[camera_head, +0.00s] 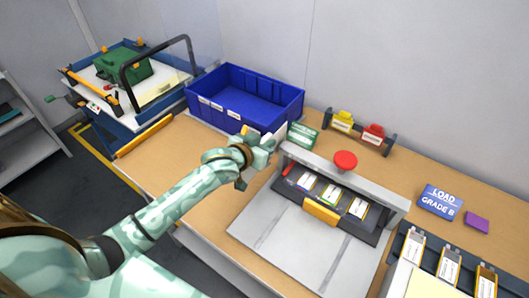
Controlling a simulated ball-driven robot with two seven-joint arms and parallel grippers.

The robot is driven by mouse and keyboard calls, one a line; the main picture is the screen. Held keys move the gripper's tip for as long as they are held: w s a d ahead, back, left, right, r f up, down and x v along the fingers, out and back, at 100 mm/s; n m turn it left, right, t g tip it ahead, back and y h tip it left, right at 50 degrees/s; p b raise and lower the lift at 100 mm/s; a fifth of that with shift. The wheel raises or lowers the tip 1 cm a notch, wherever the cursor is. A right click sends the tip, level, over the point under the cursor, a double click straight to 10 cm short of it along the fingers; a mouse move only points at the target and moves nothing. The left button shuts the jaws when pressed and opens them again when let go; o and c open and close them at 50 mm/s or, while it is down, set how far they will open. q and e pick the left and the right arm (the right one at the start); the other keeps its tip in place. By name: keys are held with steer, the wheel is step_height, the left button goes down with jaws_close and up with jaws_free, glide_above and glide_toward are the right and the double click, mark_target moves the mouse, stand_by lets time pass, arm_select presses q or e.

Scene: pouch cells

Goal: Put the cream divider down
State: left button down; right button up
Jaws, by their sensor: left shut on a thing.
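My left gripper (268,142) is above the bench, between the blue bin and the grey press frame. It is shut on a thin pale piece (281,130), seen nearly edge-on and mostly hidden by the fingers; it looks like the cream divider, but its shape is hard to make out. A cream sheet (428,285) shows at the bottom right edge, by the tray of cells. Another cream-yellow sheet (163,90) lies on the blue cart at the back left. My right gripper is not in view.
The blue bin (205,113) looks empty. The grey press frame (395,197) has a red button (345,160) and several cells under it. A green-and-white block (303,135) stands close to my gripper. A blue sign (440,201) and purple square (477,222) lie at right. Bare bench lies left of the press.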

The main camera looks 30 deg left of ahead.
arm_select(q)
step_height(320, 180, up, 8)
steer(key=shift+r+p, duration=0.25)
steer(key=shift+p, duration=0.95)
steer(key=shift+f, duration=0.1)
steer(key=s+d+r+y+b, duration=0.1)
steer(key=s+d+r, duration=0.1)
steer(key=s, duration=0.3)
steer(key=s+d+r+n+b, duration=0.1)
steer(key=s+d+r, duration=0.2)
steer(key=s+r, duration=0.1)
steer(key=shift+s+r+n+y, duration=0.3)
steer(key=shift+s+r+y, duration=0.1)
steer(key=shift+s, duration=0.5)
